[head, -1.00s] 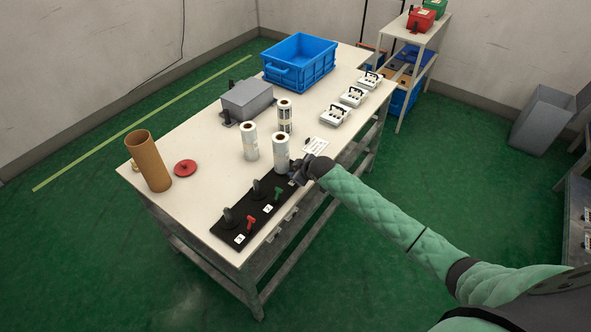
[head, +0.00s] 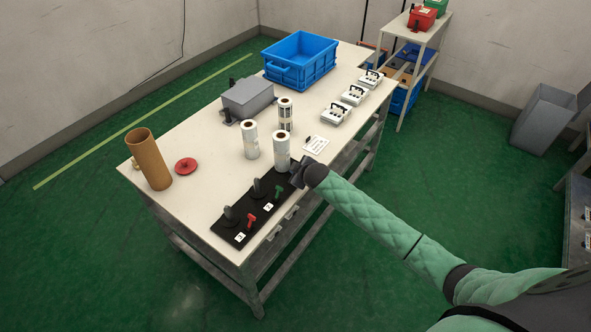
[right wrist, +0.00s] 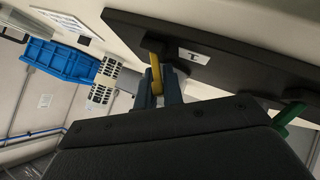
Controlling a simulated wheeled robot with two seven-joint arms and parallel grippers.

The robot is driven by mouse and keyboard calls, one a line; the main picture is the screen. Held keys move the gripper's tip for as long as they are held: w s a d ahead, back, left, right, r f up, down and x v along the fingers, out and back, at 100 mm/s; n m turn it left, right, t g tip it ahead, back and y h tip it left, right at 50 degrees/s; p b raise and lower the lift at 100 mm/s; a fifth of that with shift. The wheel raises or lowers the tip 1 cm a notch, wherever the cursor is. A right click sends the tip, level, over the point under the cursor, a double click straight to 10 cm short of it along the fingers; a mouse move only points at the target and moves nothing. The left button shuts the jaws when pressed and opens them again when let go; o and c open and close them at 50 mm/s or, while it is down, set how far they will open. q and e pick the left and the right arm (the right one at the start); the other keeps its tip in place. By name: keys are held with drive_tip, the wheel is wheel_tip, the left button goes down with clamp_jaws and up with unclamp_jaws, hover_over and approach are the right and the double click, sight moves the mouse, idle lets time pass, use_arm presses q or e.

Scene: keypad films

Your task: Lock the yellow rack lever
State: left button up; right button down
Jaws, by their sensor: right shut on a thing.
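The black rack (head: 236,233) lies along the front edge of the white table. It carries a red lever (head: 251,221), a green lever (head: 279,191) and upright dark pegs. The yellow lever (right wrist: 156,72) shows in the right wrist view, between the fingers of my right gripper (right wrist: 158,88), which is shut on it. In the head view my right gripper (head: 297,175) is at the rack's far right end and hides the yellow lever. The green lever also shows in the right wrist view (right wrist: 287,117). My left gripper is not in view.
White film rolls (head: 251,140) stand close behind the rack. A brown tube (head: 149,160), red disc (head: 186,166), grey box (head: 247,96), blue crate (head: 322,64) and several white keypads (head: 336,113) are on the table (head: 205,195). The table's front middle is partly clear.

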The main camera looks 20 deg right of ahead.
drive_tip(key=c, duration=1.5)
unclamp_jaws()
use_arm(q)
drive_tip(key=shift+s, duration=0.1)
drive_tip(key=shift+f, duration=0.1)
